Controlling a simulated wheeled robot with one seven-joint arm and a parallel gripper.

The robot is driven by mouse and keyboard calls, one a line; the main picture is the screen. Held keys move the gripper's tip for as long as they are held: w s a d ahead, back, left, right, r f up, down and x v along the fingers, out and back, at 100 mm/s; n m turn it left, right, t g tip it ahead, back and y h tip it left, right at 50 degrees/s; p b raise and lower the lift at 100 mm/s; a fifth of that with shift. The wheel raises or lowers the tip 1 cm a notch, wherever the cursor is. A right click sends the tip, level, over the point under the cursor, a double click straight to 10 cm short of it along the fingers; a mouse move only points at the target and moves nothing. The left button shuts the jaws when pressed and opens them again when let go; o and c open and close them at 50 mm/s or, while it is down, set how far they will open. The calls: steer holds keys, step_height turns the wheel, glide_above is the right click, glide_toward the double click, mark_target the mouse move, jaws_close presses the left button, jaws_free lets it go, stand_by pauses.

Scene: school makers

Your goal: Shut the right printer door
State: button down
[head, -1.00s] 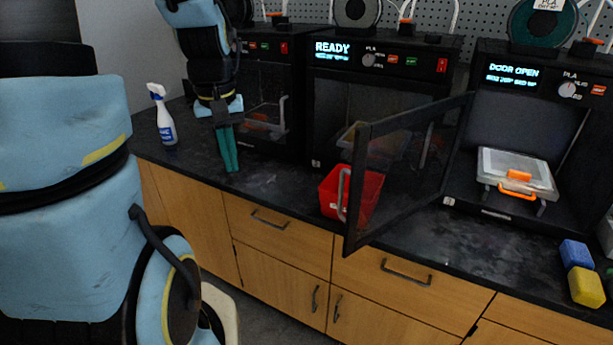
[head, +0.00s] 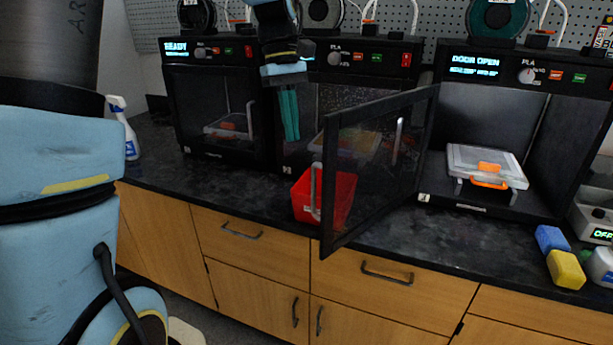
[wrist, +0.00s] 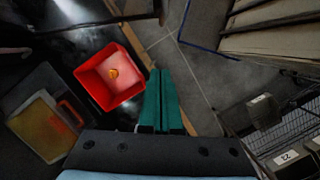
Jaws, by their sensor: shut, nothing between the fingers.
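The right printer (head: 493,205) shows "DOOR OPEN" on its display. Its dark glazed door (head: 375,165) stands swung out over the counter, hinged at the printer's left side, with a vertical handle (head: 315,190) at its free edge. My gripper (head: 290,115) hangs in front of the middle printer (head: 345,65), left of the door's free edge and apart from it. Its two green fingers are together and empty. They also show in the wrist view (wrist: 162,98), beside a red bin.
A red bin (head: 338,201) stands on the counter behind the door's free edge. Blue (head: 550,238) and yellow (head: 566,269) sponges lie at the right. A spray bottle (head: 127,135) stands at the left.

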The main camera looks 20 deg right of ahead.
steer(key=s+d+f+p, duration=0.1)
steer(key=s+f+p, duration=0.2)
steer(key=s+f, duration=0.3)
steer(key=shift+f, duration=1.05)
